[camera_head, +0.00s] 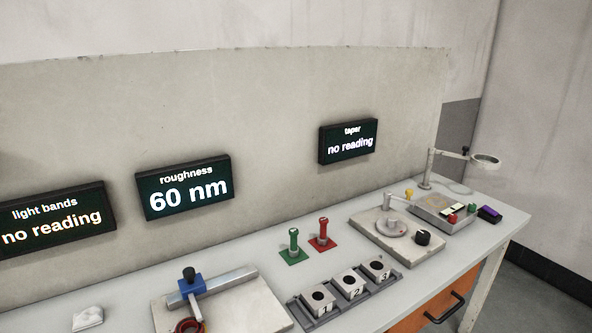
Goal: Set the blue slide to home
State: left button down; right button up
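The blue slide (192,285) is a blue block with a black knob (189,272) on top. It sits on a grey metal rail (228,281) above a pale plate (246,308), near the rail's left end. A red ring-shaped part (187,326) lies just in front of the slide, cut off by the lower edge of the picture. I cannot make out any home mark on the rail. Neither of my grippers is in view.
Numbered blocks (348,284) stand in a grey rack right of the plate. Behind them are a green-handled post (293,245) and a red one (322,233). A dial device (396,234) and lamp (485,161) are further right. A display (184,187) reads roughness 60 nm.

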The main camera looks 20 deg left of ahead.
aim_at(192, 284)
jog(key=k+l+u, duration=0.1)
jog(key=u, duration=0.25)
jog(key=k+l+u, duration=0.1)
jog(key=u, duration=0.25)
jog(key=k+u, duration=0.15)
jog(key=u, duration=0.2)
jog(key=i+u, duration=0.2)
jog(key=i, duration=0.2)
